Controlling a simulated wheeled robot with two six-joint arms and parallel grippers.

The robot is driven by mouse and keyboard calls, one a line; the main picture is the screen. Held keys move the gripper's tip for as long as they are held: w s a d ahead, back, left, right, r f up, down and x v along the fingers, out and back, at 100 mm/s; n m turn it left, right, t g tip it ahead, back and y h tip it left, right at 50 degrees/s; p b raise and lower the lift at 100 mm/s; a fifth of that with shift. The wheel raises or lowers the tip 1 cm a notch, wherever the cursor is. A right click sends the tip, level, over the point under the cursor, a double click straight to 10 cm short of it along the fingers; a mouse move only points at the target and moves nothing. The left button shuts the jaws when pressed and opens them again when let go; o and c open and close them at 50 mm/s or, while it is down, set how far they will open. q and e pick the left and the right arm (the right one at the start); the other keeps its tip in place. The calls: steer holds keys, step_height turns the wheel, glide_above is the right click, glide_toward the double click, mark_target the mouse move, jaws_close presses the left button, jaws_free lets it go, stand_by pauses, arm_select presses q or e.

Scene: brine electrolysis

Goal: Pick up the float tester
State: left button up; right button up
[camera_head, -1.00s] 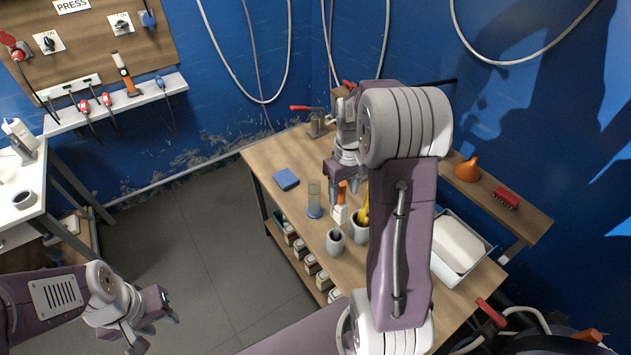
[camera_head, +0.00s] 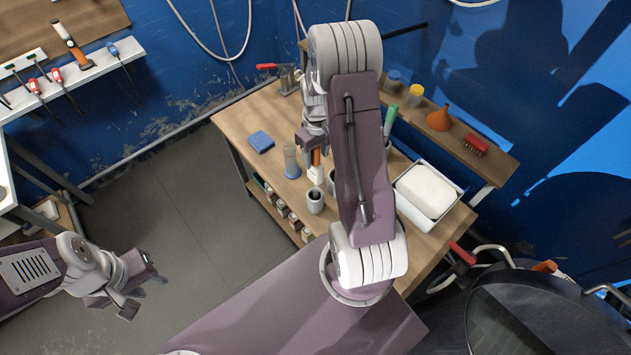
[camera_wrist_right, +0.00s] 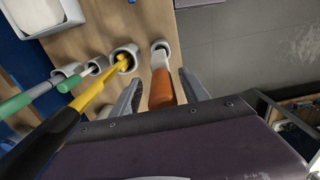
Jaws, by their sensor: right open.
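An orange-handled piece with a white lower part (camera_head: 316,172), which I take to be the float tester, stands upright on the wooden bench in the head view. In the right wrist view its orange handle (camera_wrist_right: 162,86) lies between the two fingers of my open right gripper (camera_wrist_right: 162,97); I cannot tell whether they touch it. In the head view my right gripper (camera_head: 313,142) is just above and around its top, partly hidden by my arm. My left gripper (camera_head: 144,291) hangs over the floor, far from the bench; its jaw state is unclear.
A yellow-handled tool (camera_wrist_right: 100,90) and green-handled tools (camera_wrist_right: 18,103) are close to the right gripper. A white tray (camera_head: 431,222) stands at the right; a blue block (camera_head: 261,141) lies left.

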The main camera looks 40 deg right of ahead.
steer(key=shift+s+a+f, duration=0.1)
steer(key=shift+a+f, duration=0.05)
steer(key=shift+f, duration=0.55)
jaws_close()
stand_by(0.9)
